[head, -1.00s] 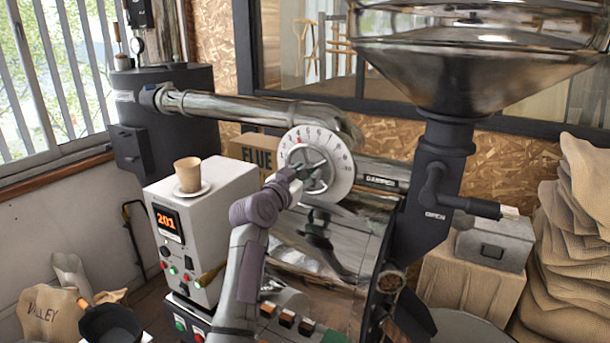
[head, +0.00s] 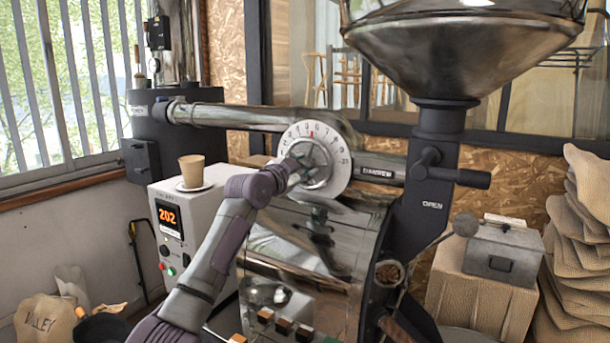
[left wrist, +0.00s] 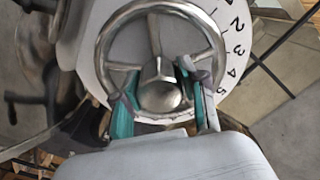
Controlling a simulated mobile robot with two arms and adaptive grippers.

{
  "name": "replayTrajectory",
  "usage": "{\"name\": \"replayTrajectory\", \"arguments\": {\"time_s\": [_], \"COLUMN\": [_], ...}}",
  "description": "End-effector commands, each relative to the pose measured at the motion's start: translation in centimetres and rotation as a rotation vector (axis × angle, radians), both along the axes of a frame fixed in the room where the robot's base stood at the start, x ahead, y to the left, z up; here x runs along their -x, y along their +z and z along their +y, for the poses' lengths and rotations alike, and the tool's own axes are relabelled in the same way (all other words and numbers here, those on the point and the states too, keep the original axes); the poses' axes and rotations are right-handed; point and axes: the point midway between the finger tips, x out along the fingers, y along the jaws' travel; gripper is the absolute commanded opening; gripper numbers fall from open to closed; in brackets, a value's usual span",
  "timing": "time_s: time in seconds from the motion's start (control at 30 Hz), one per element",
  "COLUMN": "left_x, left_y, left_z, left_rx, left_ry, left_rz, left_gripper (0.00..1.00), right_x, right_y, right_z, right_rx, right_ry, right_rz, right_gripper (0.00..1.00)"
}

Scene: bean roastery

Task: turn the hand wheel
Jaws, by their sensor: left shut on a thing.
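The hand wheel (left wrist: 103,53) is a shiny metal ring with spokes and a central hub (left wrist: 160,88), in front of a white numbered dial (left wrist: 228,62). In the head view the dial (head: 341,168) sits on the roaster's front pipe, and my left arm reaches it from the lower left. My left gripper (left wrist: 162,108) has one teal-padded finger on each side of the hub, inside the ring, and is shut on the wheel. In the head view my left gripper (head: 303,164) covers part of the wheel. My right gripper is not in view.
A white control box (head: 215,205) with a display reading 202 stands left of the wheel, with a paper cup (head: 191,170) on a saucer on top. A large hopper (head: 460,55) and a black lever (head: 460,177) are at the right. Sacks (head: 585,240) are stacked far right.

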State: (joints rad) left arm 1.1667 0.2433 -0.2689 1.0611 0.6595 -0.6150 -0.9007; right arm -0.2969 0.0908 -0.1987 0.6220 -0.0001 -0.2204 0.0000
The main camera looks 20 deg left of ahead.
Motion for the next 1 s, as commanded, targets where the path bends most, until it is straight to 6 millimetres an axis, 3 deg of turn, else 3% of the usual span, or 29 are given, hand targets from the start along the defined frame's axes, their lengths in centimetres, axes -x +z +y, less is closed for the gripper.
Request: {"name": "replayTrajectory", "arguments": {"time_s": [0.23,0.7,0.73,0.87,1.0], "left_x": [0.0,0.0,0.0,0.0,0.0], "left_y": [-0.1,0.0,0.0,0.0,0.0], "left_z": [0.1,0.0,0.0,0.0,0.0], "left_rx": [-0.068,-0.080,-0.080,-0.080,-0.079], "left_ry": [0.001,0.001,0.001,0.001,0.001], "left_rz": [-0.017,-0.021,-0.021,-0.021,-0.021], "left_gripper": [0.00,0.00,0.47,0.67,0.67], "right_x": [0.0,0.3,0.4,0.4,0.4], "right_y": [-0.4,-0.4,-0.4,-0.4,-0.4], "right_z": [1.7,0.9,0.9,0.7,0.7], "right_rx": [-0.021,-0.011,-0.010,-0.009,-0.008], "right_ry": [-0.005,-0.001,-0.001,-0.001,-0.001], "right_rz": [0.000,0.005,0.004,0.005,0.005], "right_gripper": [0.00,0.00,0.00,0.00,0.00]}}
